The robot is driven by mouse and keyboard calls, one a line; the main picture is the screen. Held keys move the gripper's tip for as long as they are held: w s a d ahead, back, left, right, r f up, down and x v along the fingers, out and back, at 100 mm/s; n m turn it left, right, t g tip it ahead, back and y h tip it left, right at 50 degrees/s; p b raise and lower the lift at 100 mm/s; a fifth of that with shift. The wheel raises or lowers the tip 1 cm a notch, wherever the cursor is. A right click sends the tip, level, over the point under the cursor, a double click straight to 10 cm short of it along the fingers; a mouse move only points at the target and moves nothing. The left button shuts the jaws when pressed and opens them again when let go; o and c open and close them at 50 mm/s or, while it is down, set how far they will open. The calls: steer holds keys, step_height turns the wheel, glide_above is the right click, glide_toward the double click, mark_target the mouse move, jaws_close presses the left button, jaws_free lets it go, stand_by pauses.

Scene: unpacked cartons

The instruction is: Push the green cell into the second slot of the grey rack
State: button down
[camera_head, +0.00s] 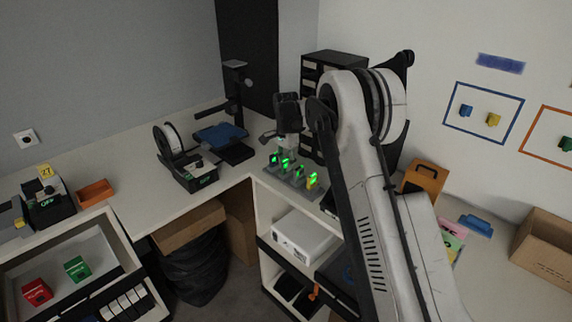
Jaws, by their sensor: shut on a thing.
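The grey rack (292,184) sits near the corner of the white worktop, with several small upright pieces showing bright green; the rightmost (312,181) also shows yellow-orange. My gripper (287,148) points down over the far left part of the rack. It is shut on the green cell (285,163), low at the rack beneath the fingers. The fingers and the arm hide part of the cell, and I cannot tell how deep it sits in its slot.
A black drawer cabinet (334,58) stands behind. A red box (36,292) and a green box (77,268) lie in a lower-left tray.

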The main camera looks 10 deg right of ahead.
steer(key=shift+f, duration=0.2)
steer(key=c, duration=1.6)
jaws_free()
steer(key=shift+c, duration=0.2)
steer(key=shift+r, duration=0.15)
